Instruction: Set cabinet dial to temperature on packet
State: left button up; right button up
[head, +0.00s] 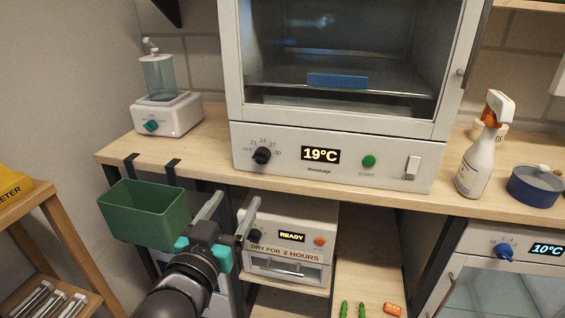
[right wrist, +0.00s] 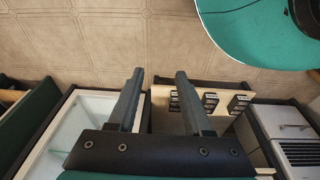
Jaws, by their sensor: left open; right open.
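The white cabinet (head: 245,165) stands on the wooden bench in the head view. Its black dial (head: 262,155) has marks around it, among them 21, 24, 27 and 30. Its display (head: 320,155) reads 19°C, with a green START button (head: 369,161) to the right. No seed packet can be made out in either view. My left gripper (head: 230,218) is open and empty, below and left of the dial, in front of the bench edge. My right gripper (right wrist: 158,85) shows only in the right wrist view, open and empty, above the floor side of some furniture.
A green bin (head: 146,215) hangs from the bench edge beside my left gripper. A white dryer (head: 285,262) reading READY sits below. A spray bottle (head: 480,150) and blue bowl (head: 535,187) stand right. A second cabinet (head: 500,262) shows 10°C.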

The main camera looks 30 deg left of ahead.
aim_at(259, 161)
pick_arm(q)
jog(key=b+x, duration=0.5)
jog(key=x, duration=0.8)
jog(key=shift+w+b, duration=0.3)
jog(key=shift+w+a+r, duration=0.1)
jog(key=shift+w+a, duration=0.1)
jog(key=shift+w, duration=0.45)
pick_arm(e)
jog(key=w+r+t, duration=0.1)
jog(key=w+r, duration=0.1)
jog(key=r, duration=0.4)
jog(key=w+a+r, duration=0.1)
jog(key=w+r, duration=0.1)
jog(key=r, duration=0.4)
jog(key=shift+w+a+t, duration=0.25)
jog(key=shift+a+t, duration=0.05)
jog(key=shift+t, duration=0.1)
pick_arm(q)
jog(key=shift+c, duration=0.3)
grip_shut()
